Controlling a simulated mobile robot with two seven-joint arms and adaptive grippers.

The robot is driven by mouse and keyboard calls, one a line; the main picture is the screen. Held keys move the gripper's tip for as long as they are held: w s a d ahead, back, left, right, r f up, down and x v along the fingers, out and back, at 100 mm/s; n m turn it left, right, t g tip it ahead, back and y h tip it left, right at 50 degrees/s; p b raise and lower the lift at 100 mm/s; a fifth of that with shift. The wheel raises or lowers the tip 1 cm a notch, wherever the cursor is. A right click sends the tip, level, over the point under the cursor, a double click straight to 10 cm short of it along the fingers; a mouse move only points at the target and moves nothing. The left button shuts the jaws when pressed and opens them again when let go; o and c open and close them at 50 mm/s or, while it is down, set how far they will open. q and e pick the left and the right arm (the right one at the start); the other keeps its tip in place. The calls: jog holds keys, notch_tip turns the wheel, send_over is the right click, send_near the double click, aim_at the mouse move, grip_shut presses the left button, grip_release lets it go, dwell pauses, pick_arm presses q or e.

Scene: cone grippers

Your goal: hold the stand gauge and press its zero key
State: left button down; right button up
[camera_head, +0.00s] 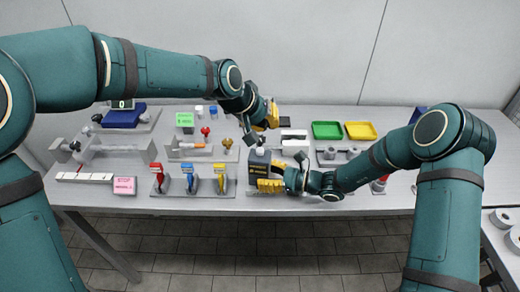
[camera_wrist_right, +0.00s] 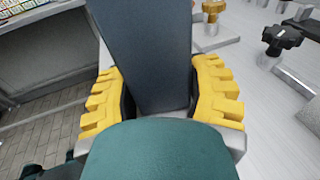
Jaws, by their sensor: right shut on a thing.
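A dark, upright block-like body (camera_head: 260,160), which appears to be the stand gauge, stands near the front middle of the table. My right gripper (camera_head: 272,185) has its yellow fingers on its lower part in the head view. In the right wrist view the gripper (camera_wrist_right: 160,100) is shut on this dark body (camera_wrist_right: 150,50), with one finger on each side. My left gripper (camera_head: 271,115) hangs above and behind it, apart from it. Its finger gap is too small to tell. I cannot make out the zero key.
Red, blue and yellow handled clamps (camera_head: 190,180) stand left of the dark body. A green tray (camera_head: 327,130) and a yellow tray (camera_head: 361,131) lie at the back right. A dark star knob (camera_wrist_right: 282,38) is near the right gripper. A blue-topped device (camera_head: 125,114) stands back left.

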dwell(0.4)
jog(key=o, duration=0.9)
jog(key=shift+o, duration=0.2)
jog(key=shift+d, duration=0.1)
